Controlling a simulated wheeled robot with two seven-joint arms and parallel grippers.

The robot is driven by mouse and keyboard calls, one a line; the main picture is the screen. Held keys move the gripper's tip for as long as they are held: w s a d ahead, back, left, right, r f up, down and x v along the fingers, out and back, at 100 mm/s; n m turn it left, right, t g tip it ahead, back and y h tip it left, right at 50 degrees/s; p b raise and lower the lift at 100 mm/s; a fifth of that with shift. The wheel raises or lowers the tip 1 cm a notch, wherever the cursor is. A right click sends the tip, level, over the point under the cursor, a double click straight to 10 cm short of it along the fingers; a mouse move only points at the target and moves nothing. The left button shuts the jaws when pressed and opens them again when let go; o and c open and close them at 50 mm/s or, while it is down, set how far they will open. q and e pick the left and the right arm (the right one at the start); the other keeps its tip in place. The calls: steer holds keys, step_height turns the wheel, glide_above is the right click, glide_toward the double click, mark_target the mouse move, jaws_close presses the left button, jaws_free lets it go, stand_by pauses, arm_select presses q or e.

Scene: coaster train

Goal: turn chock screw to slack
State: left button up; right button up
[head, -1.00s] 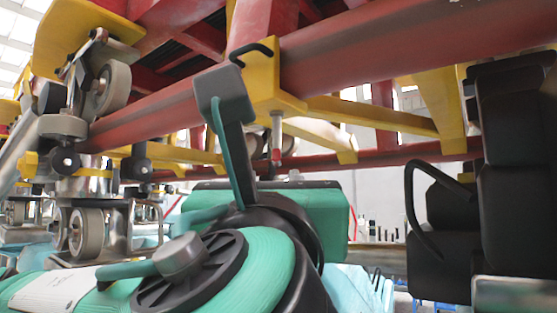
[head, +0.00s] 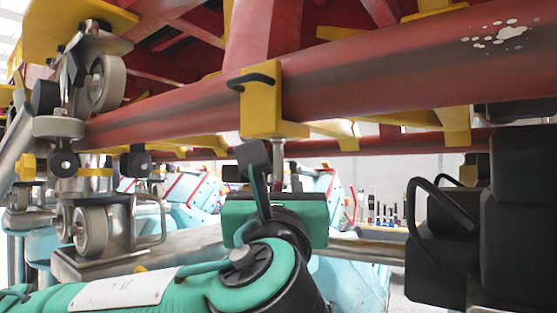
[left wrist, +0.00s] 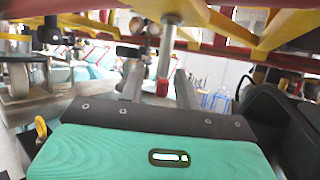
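A yellow clamp block (head: 262,105) with a black handle (head: 252,80) sits on the thick red rail. A grey metal screw (head: 278,153) hangs upright below it. My left gripper (head: 287,184) is below the block, its green body under the screw. In the left wrist view, the screw (left wrist: 167,45) hangs down to a reddish lower end, in line with the gap between the fingers of my left gripper (left wrist: 158,82). The fingers are apart, and I see no contact. Whether the screw's end is between them or beyond them is unclear. My right gripper is not in view.
The red rail (head: 390,75) and yellow brackets (head: 455,125) run overhead. A wheel assembly (head: 90,150) stands at left. Black seats (head: 510,210) with a curved bar are close at right. A workbench with small items (head: 385,225) is behind.

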arm_select(q)
steer(key=shift+p+x, duration=0.4)
steer(key=shift+x, duration=0.85)
steer(key=shift+c, duration=0.4)
jaws_close()
